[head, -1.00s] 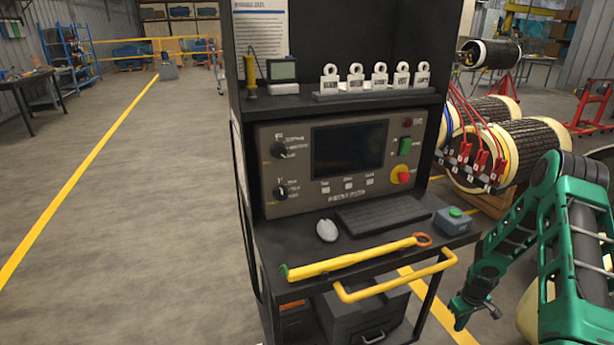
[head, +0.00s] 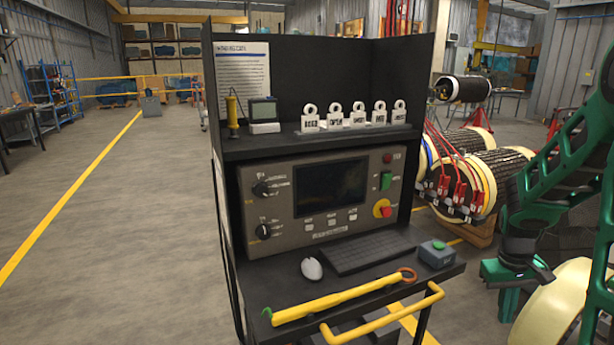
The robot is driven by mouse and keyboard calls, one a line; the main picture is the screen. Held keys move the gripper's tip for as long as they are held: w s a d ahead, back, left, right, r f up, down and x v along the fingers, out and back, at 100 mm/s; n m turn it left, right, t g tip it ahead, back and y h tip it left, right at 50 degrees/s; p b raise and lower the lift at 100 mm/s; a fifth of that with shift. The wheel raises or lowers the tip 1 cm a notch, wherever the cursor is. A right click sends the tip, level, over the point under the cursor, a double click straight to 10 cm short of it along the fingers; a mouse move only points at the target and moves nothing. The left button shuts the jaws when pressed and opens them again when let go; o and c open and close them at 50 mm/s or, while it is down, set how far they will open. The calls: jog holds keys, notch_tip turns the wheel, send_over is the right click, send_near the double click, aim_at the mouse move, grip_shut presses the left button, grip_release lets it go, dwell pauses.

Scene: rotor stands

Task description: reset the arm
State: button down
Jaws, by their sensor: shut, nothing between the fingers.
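My green and black arm (head: 545,185) reaches in from the right edge in the head view. Its upper part rises out of the frame. My gripper (head: 508,298) hangs at the lower end, to the right of the control console (head: 322,195) and apart from its shelf. The jaws are small in this view; they are shut and hold nothing. A pale round rotor end (head: 550,318) is close behind and beside the gripper.
A yellow handle (head: 385,318) juts out in front. Rotors (head: 470,170) stand behind. The left floor is clear.

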jog(key=s+a+r+m, duration=0.1)
jog(key=s+a+r, duration=0.2)
jog(key=s, duration=0.4)
jog(key=s+a+r+m+y, duration=0.1)
jog(key=s+a+r+m, duration=0.1)
jog(key=s, duration=0.5)
jog(key=s+a+r+m+y, duration=0.1)
jog(key=s+a+r, duration=0.4)
jog(key=s, duration=0.3)
jog(key=shift+r+m, duration=0.3)
jog(key=shift+r, duration=0.55)
jog(key=shift+a, duration=0.1)
jog(key=shift+w+f, duration=0.25)
jog(key=shift+w, duration=0.45)
